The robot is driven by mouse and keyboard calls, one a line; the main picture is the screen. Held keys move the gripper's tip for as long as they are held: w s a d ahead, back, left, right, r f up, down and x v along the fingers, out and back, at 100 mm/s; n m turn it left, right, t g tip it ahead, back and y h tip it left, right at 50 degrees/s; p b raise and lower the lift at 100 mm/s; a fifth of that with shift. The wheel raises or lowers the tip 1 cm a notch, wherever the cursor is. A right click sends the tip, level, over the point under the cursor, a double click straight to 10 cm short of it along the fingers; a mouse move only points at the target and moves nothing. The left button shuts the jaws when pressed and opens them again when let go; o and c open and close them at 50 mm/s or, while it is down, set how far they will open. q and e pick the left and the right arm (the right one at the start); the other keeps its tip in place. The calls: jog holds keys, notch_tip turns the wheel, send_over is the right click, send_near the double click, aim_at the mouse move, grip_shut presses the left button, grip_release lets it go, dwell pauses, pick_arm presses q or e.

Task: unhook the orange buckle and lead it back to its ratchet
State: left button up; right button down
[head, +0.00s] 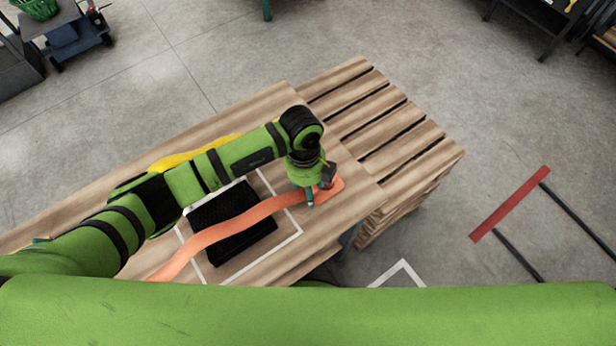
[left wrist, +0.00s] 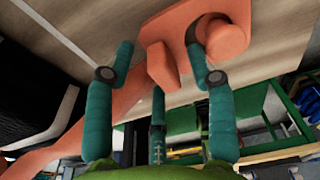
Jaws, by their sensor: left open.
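The orange buckle (head: 337,185) is at the far end of an orange strap (head: 215,232) that runs across the wooden table. In the left wrist view the buckle (left wrist: 180,15) is a flat orange plate with a block and a round knob (left wrist: 226,42). My left gripper (head: 318,194) is directly over it, its teal fingers pointing down. In the left wrist view the left gripper (left wrist: 160,45) is open; the block lies between the fingers, and the right finger is close beside the knob. I cannot tell whether it touches. No hook or ratchet can be made out. My right gripper is not in view.
A black slatted item (head: 232,212) lies under the strap inside a white outline (head: 292,238) on the table (head: 265,105). A yellow object (head: 195,152) is partly behind my left arm. Stacked wooden pallets (head: 375,120) adjoin the right side. The floor beyond is mostly clear.

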pick_arm(q)
jog(key=shift+f, duration=0.15)
jog(key=c, duration=1)
grip_shut()
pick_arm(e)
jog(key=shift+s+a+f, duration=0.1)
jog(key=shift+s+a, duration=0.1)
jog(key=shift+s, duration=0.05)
pick_arm(q)
jog(key=shift+w+d, duration=0.1)
jog(key=shift+w, duration=0.15)
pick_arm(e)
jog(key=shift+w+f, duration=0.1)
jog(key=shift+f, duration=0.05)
pick_arm(q)
jog(key=shift+w+d+b, duration=0.1)
jog(key=shift+w+b, duration=0.1)
jog(key=shift+b, duration=0.15)
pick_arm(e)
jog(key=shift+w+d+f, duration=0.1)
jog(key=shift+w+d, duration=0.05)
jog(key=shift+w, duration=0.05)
